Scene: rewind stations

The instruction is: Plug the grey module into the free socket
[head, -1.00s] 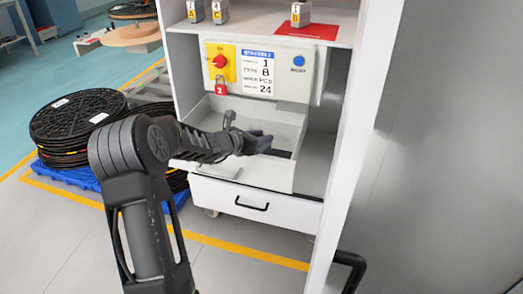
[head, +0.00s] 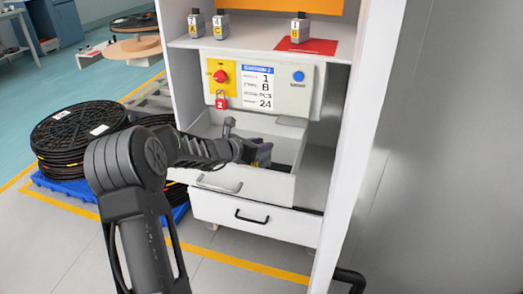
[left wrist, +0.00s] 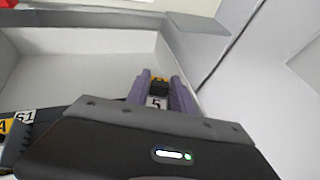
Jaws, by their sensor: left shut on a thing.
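My left gripper (head: 258,152) is inside the open upper drawer of the white cabinet, near its right end. In the left wrist view its two purple fingers (left wrist: 160,90) are shut on a module (left wrist: 157,102) with a white label reading 5 and a yellow and black part beyond it. In the head view the held module (head: 263,163) shows as a small yellow and dark patch below the fingers. Most of its body is hidden. I cannot make out a free socket in these views. My right gripper is not in view.
The drawer's front wall (head: 245,182) is close to the gripper. Another labelled module (left wrist: 12,128) is at the left of the wrist view. Modules A (head: 195,24), C (head: 220,25) and B (head: 299,28) stand on the shelf above. A control panel (head: 305,92) overhangs the drawer.

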